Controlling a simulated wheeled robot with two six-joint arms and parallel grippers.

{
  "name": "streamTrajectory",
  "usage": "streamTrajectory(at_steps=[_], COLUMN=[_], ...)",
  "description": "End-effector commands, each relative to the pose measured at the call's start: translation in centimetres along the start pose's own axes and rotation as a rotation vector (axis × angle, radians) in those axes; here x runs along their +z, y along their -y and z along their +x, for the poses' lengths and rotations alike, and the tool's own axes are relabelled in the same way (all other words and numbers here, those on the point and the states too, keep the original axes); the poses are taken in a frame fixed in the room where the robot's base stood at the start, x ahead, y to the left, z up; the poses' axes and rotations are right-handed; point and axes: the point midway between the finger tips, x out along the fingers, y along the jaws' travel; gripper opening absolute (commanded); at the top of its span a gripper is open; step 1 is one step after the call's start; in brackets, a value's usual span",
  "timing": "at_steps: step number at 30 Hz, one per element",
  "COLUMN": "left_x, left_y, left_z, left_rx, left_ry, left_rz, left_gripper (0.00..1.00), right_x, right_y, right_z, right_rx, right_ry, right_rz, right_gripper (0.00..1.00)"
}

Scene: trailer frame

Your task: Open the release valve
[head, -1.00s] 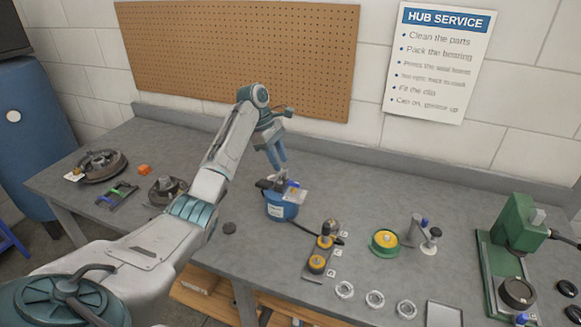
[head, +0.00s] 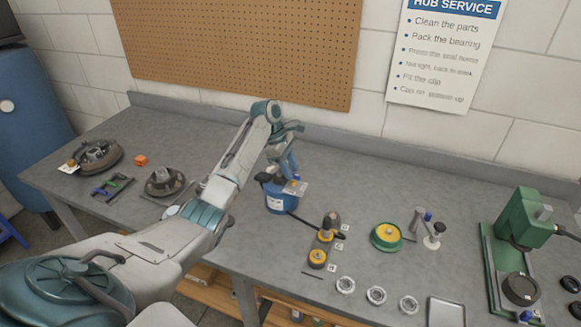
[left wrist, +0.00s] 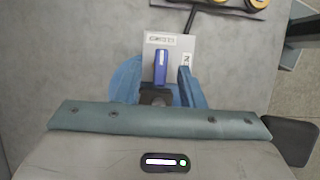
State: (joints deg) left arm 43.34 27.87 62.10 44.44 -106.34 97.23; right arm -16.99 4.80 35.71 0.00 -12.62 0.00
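A blue canister (head: 280,203) stands upright on the bench. A grey metal plate with labels (head: 299,189) sits at its top, also seen in the left wrist view (left wrist: 181,46). A small blue lever (left wrist: 160,67), apparently the release valve, lies on this plate, pointing away from my wrist. My left gripper (head: 291,177) is just above the canister's top. In the left wrist view its blue fingers (left wrist: 161,84) appear apart, one to each side of the lever; the left finger blends with the canister. Contact with the lever cannot be told. My right gripper is out of view.
A green-and-yellow round part (head: 387,237) and a green press (head: 523,217) stand further right. Hub parts (head: 165,181) lie left, behind my arm. The bench behind the canister is clear.

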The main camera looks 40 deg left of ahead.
Motion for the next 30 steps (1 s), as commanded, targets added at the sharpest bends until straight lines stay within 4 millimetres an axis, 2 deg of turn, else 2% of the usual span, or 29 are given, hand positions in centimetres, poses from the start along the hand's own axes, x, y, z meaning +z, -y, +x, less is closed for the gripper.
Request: streamTrajectory(at_steps=[5,10,11,15,16,23,30], left_x=[-0.1,-0.1,-0.1,-0.1,-0.1,0.0,0.1], left_y=[0.0,0.0,0.0,0.0,0.0,0.0,-0.1], left_z=[0.6,0.6,0.6,0.6,0.6,0.5,0.2], left_rx=[0.0,0.0,0.0,0.0,0.0,-0.002,-0.032], left_ry=[-0.001,-0.001,-0.001,-0.001,-0.001,-0.001,0.0], left_rz=[0.0,0.0,0.0,0.0,0.0,0.006,0.076], left_gripper=[0.35,0.35,0.32,0.04,0.0,0.0,0.0], right_x=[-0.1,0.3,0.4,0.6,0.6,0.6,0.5], right_y=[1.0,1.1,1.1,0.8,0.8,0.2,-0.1], right_z=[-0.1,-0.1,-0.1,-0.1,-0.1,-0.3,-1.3], right_rx=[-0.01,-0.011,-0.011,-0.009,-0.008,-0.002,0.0], right_ry=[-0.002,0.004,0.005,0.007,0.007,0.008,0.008], right_rz=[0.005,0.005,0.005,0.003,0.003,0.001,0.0], right_gripper=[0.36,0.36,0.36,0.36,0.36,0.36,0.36])
